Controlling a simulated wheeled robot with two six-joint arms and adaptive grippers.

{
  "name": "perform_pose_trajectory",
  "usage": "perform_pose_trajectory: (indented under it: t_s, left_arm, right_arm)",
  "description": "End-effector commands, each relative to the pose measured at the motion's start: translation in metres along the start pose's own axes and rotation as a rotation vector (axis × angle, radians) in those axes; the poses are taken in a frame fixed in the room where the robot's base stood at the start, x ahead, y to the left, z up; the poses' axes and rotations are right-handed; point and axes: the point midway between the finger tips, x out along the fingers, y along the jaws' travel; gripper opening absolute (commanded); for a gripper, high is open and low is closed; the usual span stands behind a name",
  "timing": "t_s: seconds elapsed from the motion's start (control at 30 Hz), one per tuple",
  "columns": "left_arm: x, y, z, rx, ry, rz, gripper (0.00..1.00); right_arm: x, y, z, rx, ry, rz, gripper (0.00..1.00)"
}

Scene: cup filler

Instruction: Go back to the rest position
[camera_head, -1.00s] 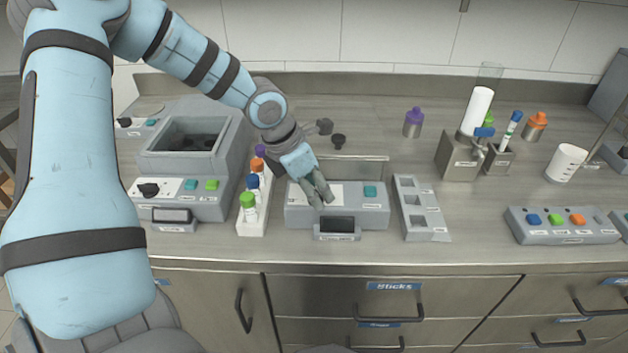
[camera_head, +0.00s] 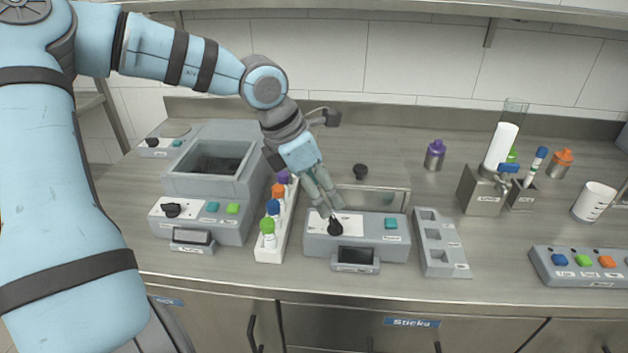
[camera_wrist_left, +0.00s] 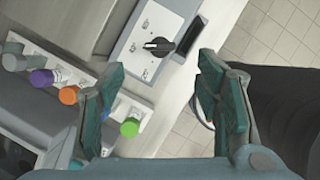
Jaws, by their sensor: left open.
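My left gripper (camera_head: 329,208) is over the middle grey device (camera_head: 318,246). Its fingertips are just behind the device's black knob (camera_head: 335,226) in the head view. In the left wrist view the gripper (camera_wrist_left: 160,95) has its two fingers spread with nothing between them. There the knob (camera_wrist_left: 158,47) stands free on its white panel beyond the fingers. Whether the fingertips touch the knob is hard to tell in the head view, but the wrist view shows a gap. My right gripper is not in view.
A white rack (camera_head: 268,254) of colour-capped bottles stands just left of the device. A larger grey machine (camera_head: 190,225) is further left. A grey slotted holder (camera_head: 441,250) stands to the right, with a button box (camera_head: 585,275) beyond it.

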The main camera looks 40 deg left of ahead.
Motion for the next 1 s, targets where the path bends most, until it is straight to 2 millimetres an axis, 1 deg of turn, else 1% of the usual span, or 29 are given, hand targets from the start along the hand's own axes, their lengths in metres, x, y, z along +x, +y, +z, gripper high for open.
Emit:
perform_pose_trajectory:
  t_s: [0.03, 0.1, 0.2, 0.77, 0.87, 1.0]
  left_arm:
    - [-0.012, 0.000, 0.001, 0.001, -0.005, 0.001, 0.58]
    - [-0.023, 0.001, 0.001, -0.001, -0.004, 0.001, 0.58]
    - [-0.032, 0.000, 0.000, -0.001, -0.001, -0.001, 0.58]
    - [-0.034, 0.000, 0.000, -0.001, 0.001, -0.001, 0.58]
    - [-0.047, 0.000, 0.005, -0.001, 0.001, -0.001, 0.58]
    - [-0.075, 0.000, 0.017, 0.000, 0.001, 0.000, 0.58]
  right_arm:
    - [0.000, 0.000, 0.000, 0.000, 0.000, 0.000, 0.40]
    - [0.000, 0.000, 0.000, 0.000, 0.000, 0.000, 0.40]
    - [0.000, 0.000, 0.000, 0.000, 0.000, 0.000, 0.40]
    - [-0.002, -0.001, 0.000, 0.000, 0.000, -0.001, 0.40]
    - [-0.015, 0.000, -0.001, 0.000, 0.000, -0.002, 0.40]
    - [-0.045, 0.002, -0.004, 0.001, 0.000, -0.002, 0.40]
